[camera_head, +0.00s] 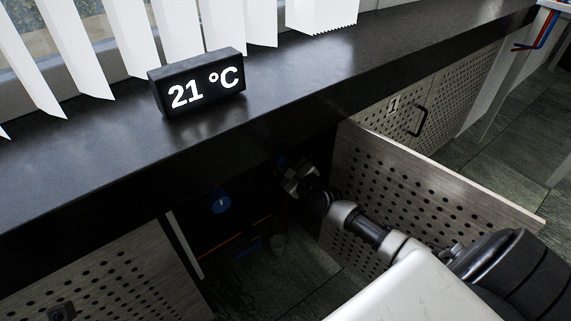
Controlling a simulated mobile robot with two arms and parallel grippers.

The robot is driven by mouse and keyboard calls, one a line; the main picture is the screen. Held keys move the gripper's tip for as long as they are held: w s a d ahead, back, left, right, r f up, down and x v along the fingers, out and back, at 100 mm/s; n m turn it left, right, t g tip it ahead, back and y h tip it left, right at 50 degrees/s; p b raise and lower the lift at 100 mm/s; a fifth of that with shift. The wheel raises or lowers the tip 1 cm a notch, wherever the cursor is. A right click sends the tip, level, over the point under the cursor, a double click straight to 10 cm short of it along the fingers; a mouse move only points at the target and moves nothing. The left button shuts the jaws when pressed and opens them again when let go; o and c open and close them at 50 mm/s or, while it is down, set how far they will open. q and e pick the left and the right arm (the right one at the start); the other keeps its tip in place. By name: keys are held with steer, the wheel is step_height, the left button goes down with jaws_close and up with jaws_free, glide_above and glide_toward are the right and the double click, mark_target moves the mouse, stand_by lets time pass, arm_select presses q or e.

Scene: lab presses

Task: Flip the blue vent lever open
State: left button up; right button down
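My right arm comes in from the lower right and reaches into the dark open cabinet below the countertop. My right gripper (290,176) is inside the opening, small and in shadow; I cannot tell whether its fingers are open or shut. A small blue part (281,162) shows right beside its fingertips, possibly the vent lever; whether they touch is unclear. A round blue part (220,203) sits further left in the cabinet, apart from the gripper. Which of the two is the lever is not clear. My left gripper is not in view.
A perforated cabinet door (440,190) stands open to the right of the arm. Another perforated panel (110,280) is at lower left. An orange pipe (236,237) runs low inside the cabinet. A 21 °C display (197,84) stands on the black countertop (330,75).

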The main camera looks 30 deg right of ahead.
steer(key=shift+a+f, duration=0.1)
stand_by(0.4)
steer(key=c, duration=1.1)
jaws_free()
steer(key=shift+s, duration=0.15)
steer(key=s, duration=0.3)
steer(key=s+p, duration=0.1)
steer(key=s, duration=0.3)
steer(key=s+d+p, duration=0.1)
steer(key=s, duration=0.2)
steer(key=shift+s, duration=0.25)
steer(key=shift+s, duration=0.1)
